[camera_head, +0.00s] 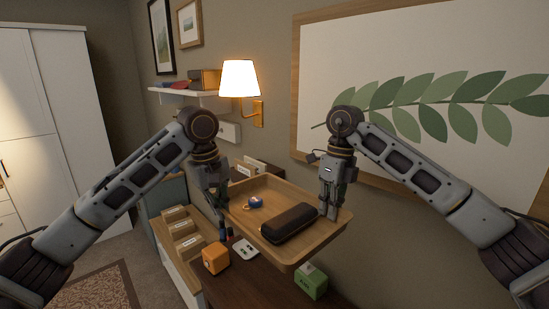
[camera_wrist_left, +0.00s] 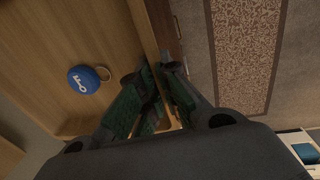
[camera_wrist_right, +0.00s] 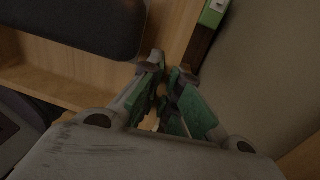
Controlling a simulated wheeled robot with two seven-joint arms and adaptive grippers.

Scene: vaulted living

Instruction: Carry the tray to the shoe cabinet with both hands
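The wooden tray (camera_head: 290,262) is in the middle of the head view, held up above a dark tabletop. It carries a dark case (camera_head: 289,223) and a blue round tag with a ring (camera_head: 256,202). My left gripper (camera_head: 222,205) is at the tray's left wall; in the left wrist view the wall (camera_wrist_left: 147,32) runs between its fingers. My right gripper (camera_head: 333,212) is at the right wall; in the right wrist view its fingers (camera_wrist_right: 168,75) close around the wall, though the contact is partly hidden.
Below the tray are an orange cube (camera_head: 215,257), a green box (camera_head: 311,282) and a white card (camera_head: 245,249). Labelled boxes (camera_head: 183,229) stand in a unit to the left. A wall lamp (camera_head: 240,78) and shelf (camera_head: 187,92) are behind. A rug (camera_head: 95,290) lies on open floor at left.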

